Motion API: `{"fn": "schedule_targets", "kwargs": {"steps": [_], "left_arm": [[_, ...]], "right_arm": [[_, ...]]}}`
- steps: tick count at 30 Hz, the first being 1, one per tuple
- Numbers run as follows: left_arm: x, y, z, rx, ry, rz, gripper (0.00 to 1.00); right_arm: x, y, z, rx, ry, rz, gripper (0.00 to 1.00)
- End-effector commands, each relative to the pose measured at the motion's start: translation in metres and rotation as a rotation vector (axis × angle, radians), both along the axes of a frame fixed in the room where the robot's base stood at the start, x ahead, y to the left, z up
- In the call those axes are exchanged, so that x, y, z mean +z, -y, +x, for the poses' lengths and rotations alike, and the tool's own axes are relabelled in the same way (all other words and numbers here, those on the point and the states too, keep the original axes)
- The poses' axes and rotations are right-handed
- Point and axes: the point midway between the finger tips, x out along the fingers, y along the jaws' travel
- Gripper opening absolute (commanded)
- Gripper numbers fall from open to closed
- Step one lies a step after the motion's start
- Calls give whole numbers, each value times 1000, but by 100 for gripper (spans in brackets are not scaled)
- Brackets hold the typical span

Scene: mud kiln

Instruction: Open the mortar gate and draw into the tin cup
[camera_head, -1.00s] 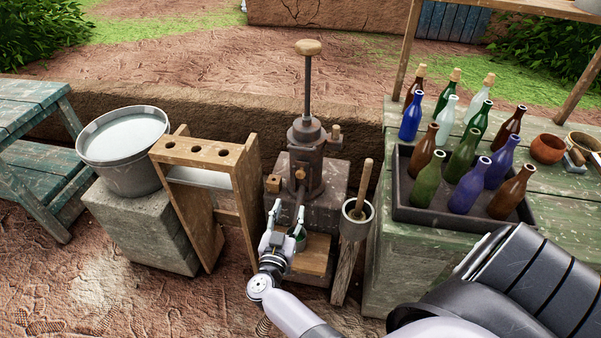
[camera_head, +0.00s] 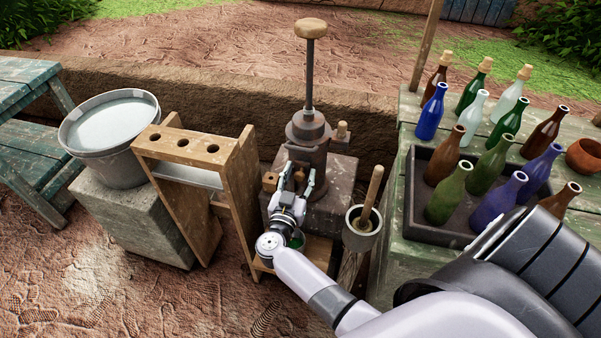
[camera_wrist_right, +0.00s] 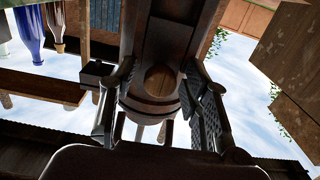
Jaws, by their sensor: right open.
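The dark iron mortar pump (camera_head: 309,133) with a wooden-topped rod stands upright on a stone block. A round wooden knob (camera_wrist_right: 160,80) on its front, apparently the gate's handle, shows between my fingers in the right wrist view. My right gripper (camera_head: 295,176) is open and raised in front of the pump, its fingers on either side of that knob. I cannot tell whether they touch it. A greenish cup (camera_head: 297,241), likely the tin cup, is low by the wooden shelf (camera_head: 318,249) under the pump, partly hidden by my wrist. My left gripper is out of view.
A wooden rack (camera_head: 190,146) and a bucket of pale liquid (camera_head: 112,180) on a stone block stand to the left. A pot with a wooden stick (camera_head: 363,240) stands close on the right. Several bottles fill a dark tray (camera_head: 420,227) on the green table.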

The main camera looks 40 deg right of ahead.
Motion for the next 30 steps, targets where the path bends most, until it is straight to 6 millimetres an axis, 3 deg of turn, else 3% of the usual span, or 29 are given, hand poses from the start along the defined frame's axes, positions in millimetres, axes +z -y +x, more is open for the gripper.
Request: {"fn": "schedule_targets", "kwargs": {"steps": [5,24,30], "left_arm": [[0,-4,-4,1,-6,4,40],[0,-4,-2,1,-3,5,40],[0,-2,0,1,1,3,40]], "right_arm": [[0,0,0,0,0,0,42],[0,0,0,0,0,0,0],[0,0,0,0,0,0,0]]}}
